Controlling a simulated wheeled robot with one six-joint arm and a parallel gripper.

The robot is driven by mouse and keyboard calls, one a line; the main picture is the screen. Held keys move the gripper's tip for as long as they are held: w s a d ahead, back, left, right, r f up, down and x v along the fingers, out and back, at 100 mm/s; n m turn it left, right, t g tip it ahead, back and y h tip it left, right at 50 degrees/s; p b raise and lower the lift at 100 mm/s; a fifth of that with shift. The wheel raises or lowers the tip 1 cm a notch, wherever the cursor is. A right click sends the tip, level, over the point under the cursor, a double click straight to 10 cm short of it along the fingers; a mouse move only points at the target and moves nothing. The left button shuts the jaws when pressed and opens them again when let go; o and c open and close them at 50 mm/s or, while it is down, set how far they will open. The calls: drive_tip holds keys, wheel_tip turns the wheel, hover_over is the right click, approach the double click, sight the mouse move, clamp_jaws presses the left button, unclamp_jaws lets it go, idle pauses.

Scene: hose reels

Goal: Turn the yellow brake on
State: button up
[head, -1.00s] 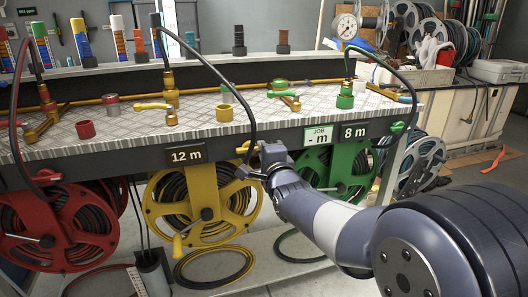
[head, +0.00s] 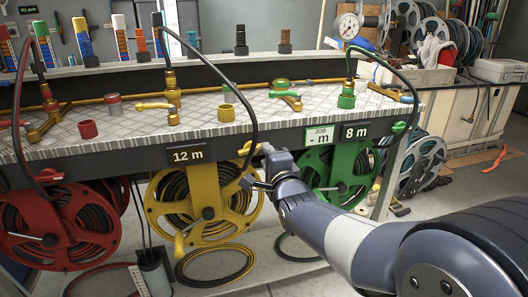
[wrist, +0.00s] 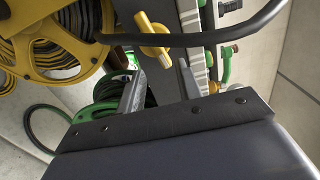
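The yellow brake (head: 246,148) is a small lever on the bench's front edge, just right of the 12 m sign and above the yellow reel (head: 158,205). In the wrist view the yellow brake (wrist: 153,40) shows beyond the fingertips, with a black hose running close by it. My gripper (head: 254,168) is just below and right of the brake in the head view. In the wrist view my gripper (wrist: 161,90) has its two fingers apart with nothing between them. I see a gap between the fingers and the brake.
A black hose (head: 253,100) loops down past the brake in front of the bench. The red reel (head: 60,228) is at left and the green reel (head: 340,175) at right. A yellow valve handle (head: 152,106) sits on the bench top (head: 200,112).

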drive_tip(key=p+v, duration=0.1)
drive_tip(key=v, duration=0.6)
drive_tip(key=shift+s, duration=0.35)
